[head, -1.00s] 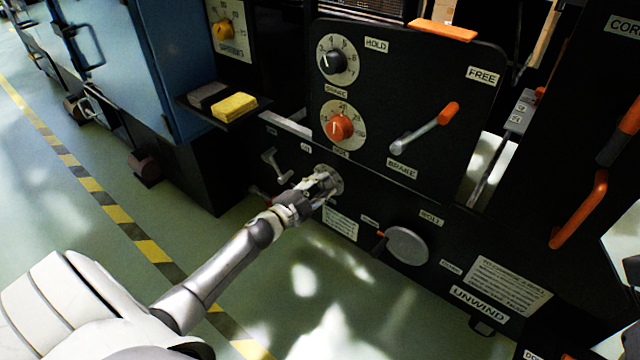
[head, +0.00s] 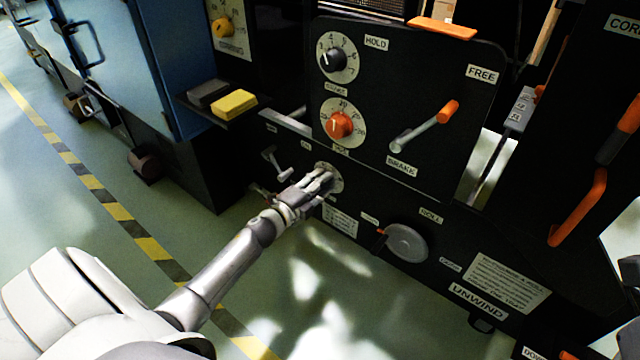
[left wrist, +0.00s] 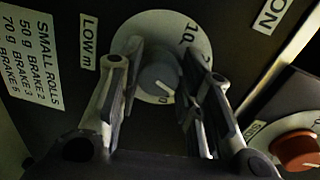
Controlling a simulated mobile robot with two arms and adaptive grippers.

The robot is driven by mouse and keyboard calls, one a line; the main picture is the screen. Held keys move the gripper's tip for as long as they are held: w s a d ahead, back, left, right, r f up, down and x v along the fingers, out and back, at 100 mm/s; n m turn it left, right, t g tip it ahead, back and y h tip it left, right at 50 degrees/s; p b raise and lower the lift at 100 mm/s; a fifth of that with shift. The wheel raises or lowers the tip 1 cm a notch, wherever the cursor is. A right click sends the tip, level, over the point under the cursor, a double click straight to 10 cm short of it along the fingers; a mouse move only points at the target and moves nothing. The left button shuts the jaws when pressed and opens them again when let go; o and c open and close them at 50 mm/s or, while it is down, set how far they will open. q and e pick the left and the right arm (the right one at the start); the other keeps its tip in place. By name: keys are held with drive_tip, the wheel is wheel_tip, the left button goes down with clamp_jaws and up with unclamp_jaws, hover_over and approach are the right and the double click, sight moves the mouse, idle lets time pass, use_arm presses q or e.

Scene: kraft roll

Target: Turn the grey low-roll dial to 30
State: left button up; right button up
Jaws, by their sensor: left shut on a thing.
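The grey low-roll dial (left wrist: 158,76) shows in the left wrist view on a white numbered plate (left wrist: 150,24), beside a "LOW m" label. A "10" is legible on the plate; the fingers hide part of it, and I cannot read the dial's setting. My left gripper (left wrist: 162,62) has a finger on each side of the grey knob and is shut on it. In the head view my left gripper (head: 326,180) reaches the lower panel and covers most of the dial; only the plate's edge (head: 339,184) shows.
Above are an orange dial (head: 340,124) and a black dial (head: 332,59). A brake lever with an orange grip (head: 448,111) is to the right. A round grey disc (head: 406,243) is lower right. A yellow block (head: 234,105) lies on a shelf at left.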

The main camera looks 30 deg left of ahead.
use_arm(q)
drive_tip(key=o, duration=1)
drive_tip(key=shift+o, duration=0.2)
drive_tip(key=s, duration=1.2)
drive_tip(key=shift+a+r, duration=0.35)
drive_tip(key=shift+a, duration=0.1)
drive_tip(key=shift+d, duration=0.1)
